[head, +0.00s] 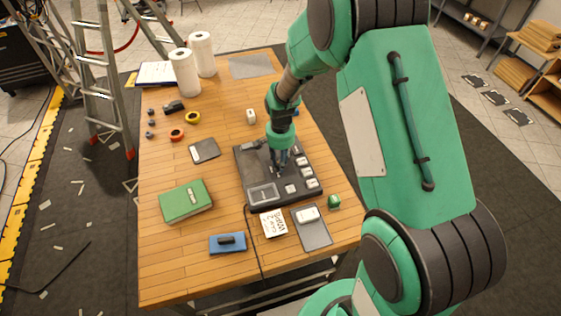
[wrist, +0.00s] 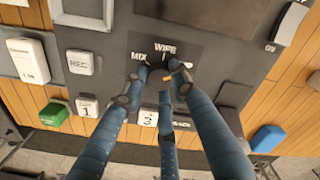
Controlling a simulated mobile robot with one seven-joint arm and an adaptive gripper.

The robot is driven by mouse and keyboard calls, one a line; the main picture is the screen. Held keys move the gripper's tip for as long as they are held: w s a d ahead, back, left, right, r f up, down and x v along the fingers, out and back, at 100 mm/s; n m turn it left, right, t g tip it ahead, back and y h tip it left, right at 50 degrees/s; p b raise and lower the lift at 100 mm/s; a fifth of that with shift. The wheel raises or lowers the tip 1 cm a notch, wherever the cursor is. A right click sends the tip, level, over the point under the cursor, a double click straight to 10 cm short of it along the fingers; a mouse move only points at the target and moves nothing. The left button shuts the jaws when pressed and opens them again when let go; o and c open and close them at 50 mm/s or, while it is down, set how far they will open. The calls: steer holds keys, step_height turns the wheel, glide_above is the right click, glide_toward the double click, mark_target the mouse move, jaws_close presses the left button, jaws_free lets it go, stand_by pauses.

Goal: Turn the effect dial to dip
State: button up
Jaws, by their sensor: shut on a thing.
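The switcher console (head: 247,172) is a dark grey panel with white keys on the wooden table. My gripper (head: 279,166) reaches down onto its middle. In the wrist view, my gripper (wrist: 155,84) has its blue fingers closed around the small dark effect dial (wrist: 156,76). The labels MIX (wrist: 138,56) and WIPE (wrist: 165,47) show beside the dial. A third label to the right is covered by a finger, so I cannot read it. The fingers hide most of the dial, and I cannot tell where it points.
White keys, including REC (wrist: 80,63), lie close around the fingers. Paper rolls (head: 185,72) stand at the back. The table's left front is clear.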

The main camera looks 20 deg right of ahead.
steer(key=shift+w+m, duration=0.1)
steer(key=shift+m, duration=0.4)
steer(key=o, duration=1.2)
steer(key=shift+c, duration=0.2)
steer(key=shift+r, duration=0.1)
step_height(320, 180, up, 12)
stand_by(0.3)
